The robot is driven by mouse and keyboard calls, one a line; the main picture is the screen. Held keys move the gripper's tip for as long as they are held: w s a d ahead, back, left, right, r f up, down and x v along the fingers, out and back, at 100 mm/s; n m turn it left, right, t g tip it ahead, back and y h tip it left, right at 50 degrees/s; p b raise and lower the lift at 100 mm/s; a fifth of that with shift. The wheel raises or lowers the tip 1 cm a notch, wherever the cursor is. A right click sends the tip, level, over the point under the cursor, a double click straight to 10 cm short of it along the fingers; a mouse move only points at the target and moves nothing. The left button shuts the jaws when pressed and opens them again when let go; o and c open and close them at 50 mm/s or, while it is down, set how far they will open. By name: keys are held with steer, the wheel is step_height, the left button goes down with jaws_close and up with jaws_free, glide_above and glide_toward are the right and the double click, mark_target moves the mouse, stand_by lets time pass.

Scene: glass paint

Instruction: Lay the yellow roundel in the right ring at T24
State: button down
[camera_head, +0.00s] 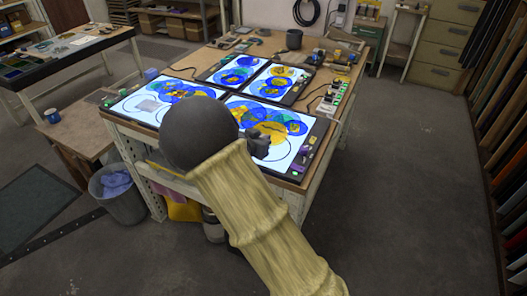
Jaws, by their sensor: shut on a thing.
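My gripper (260,146) shows as a dark shape just right of my arm's dark round joint, low over the near right light panel (312,141). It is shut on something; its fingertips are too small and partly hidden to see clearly. A yellow disc (271,130) shows directly beyond the gripper, with blue discs around it, and looks like the yellow roundel. I cannot tell whether it touches the panel. A thin dark ring outline (294,151) shows on the panel beside the gripper, partly hidden by it. The label T24 is not legible.
The workbench (180,75) holds several lit panels with overlapping blue and yellow discs. A dark cup (294,39) and small tools stand at the back. Small coloured items (328,101) line the right edge. A grey bin (118,195) stands left. The floor at right is clear.

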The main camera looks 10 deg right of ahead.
steer(key=shift+d+f, duration=0.15)
steer(key=shift+f, duration=0.65)
steer(key=shift+f, duration=1.9)
steer(key=shift+f+b, duration=0.1)
steer(key=shift+b, duration=0.2)
steer(key=c, duration=1.3)
jaws_free()
